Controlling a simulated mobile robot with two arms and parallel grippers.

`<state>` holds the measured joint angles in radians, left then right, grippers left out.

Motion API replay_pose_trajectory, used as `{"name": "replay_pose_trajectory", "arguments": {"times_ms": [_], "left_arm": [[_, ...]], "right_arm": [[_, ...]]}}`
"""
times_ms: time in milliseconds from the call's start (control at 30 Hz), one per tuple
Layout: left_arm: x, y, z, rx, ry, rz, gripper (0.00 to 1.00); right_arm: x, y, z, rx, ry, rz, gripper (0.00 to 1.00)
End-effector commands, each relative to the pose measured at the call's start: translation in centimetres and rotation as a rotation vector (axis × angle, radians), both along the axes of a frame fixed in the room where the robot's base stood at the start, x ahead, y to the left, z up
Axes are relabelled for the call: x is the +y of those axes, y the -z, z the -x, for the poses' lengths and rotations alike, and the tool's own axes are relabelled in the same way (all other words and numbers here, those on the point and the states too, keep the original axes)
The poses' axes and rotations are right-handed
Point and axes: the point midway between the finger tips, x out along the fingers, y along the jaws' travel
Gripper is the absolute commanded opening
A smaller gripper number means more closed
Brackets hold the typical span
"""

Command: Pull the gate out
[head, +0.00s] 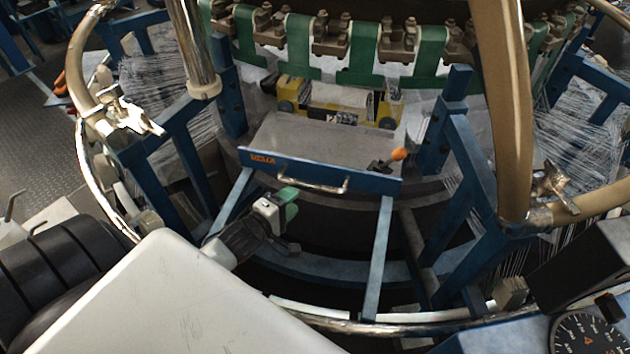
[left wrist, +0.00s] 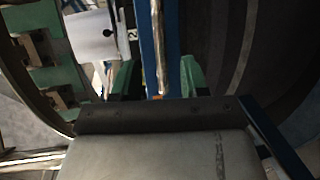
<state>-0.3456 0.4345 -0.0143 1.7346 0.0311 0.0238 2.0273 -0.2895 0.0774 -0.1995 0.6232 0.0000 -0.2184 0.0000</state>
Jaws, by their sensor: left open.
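The gate is a blue panel (head: 225,158) with a grey top plate and orange lettering, at the middle of the loom in the head view. A silver bar handle (head: 312,186) runs along its front. My left gripper (head: 285,205) is open and just below and in front of the handle's left end. In the left wrist view, its green fingertips (left wrist: 160,78) stand on either side of the line of the silver handle (left wrist: 160,45), beside the blue panel edge (left wrist: 145,40). I cannot tell whether they touch the handle. My right gripper is not in view.
An orange-knobbed lever (head: 398,154) sits at the gate's right end. Blue frame posts (head: 468,170) flank the gate, and two blue rails (head: 377,260) run forward below it. A metal ring (head: 380,327) curves across the front. A dial gauge (head: 587,334) is at lower right.

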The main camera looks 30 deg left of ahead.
Motion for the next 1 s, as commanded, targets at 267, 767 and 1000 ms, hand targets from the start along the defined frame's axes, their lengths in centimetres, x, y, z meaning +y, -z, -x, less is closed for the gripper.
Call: {"name": "replay_pose_trajectory", "arguments": {"times_ms": [267, 767, 1000], "left_arm": [[-0.5, 1.0, -5.3, -0.002, 0.0, -0.001, 0.44], [-0.8, 1.5, -8.5, 0.001, 0.0, -0.001, 0.44], [-0.8, 1.5, -8.5, 0.001, 0.0, -0.001, 0.26]], "right_arm": [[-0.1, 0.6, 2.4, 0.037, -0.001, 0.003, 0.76], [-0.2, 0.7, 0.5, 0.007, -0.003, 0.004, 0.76], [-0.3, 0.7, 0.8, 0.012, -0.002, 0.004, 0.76]]}}
